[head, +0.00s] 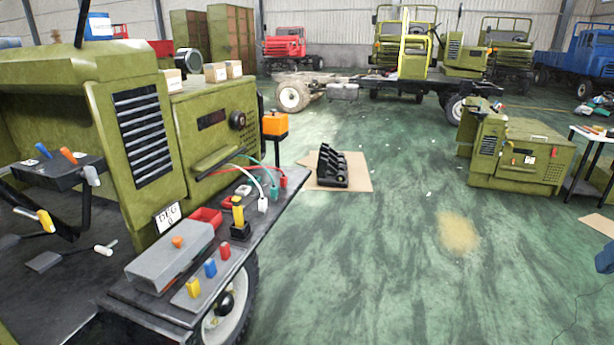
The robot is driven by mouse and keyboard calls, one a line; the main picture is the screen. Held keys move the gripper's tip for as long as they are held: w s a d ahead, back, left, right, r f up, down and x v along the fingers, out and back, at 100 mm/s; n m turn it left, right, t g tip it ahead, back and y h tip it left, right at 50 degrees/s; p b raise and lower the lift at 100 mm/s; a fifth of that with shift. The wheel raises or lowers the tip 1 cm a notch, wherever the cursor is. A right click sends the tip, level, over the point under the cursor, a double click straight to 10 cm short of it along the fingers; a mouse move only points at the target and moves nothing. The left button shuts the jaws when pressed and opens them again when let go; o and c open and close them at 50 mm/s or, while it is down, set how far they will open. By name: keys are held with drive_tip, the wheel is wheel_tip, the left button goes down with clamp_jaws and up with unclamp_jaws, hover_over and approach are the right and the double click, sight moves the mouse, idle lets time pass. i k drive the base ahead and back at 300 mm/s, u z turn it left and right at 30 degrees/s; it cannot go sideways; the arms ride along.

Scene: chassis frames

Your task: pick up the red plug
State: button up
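Two red pieces could be the red plug. One is a small red block (224,250) standing at the back end of a grey strip, in a row with a blue block (210,268) and a yellow block (193,287). The other is a red connector (283,182) at the end of a red cable, farther back on the same dark ledge (262,238). I cannot tell which is meant. A white connector (263,204) and a green one (275,192) with cables lie near it. My gripper is not in view.
On the ledge stand a grey box (168,262), an open red tray (207,217) and a yellow piece on a black base (240,231). The green vehicle body (215,125) rises behind. Open floor (370,270) lies to the right.

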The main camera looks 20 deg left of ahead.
sight(283, 179)
drive_tip(key=u, duration=0.1)
drive_tip(key=i, duration=1.1)
drive_tip(key=u, duration=0.75)
drive_tip(key=i, duration=1)
drive_tip(key=u, duration=0.5)
drive_tip(key=k, duration=0.75)
drive_tip(key=u, duration=0.25)
drive_tip(key=i, duration=0.8)
drive_tip(key=z, duration=0.15)
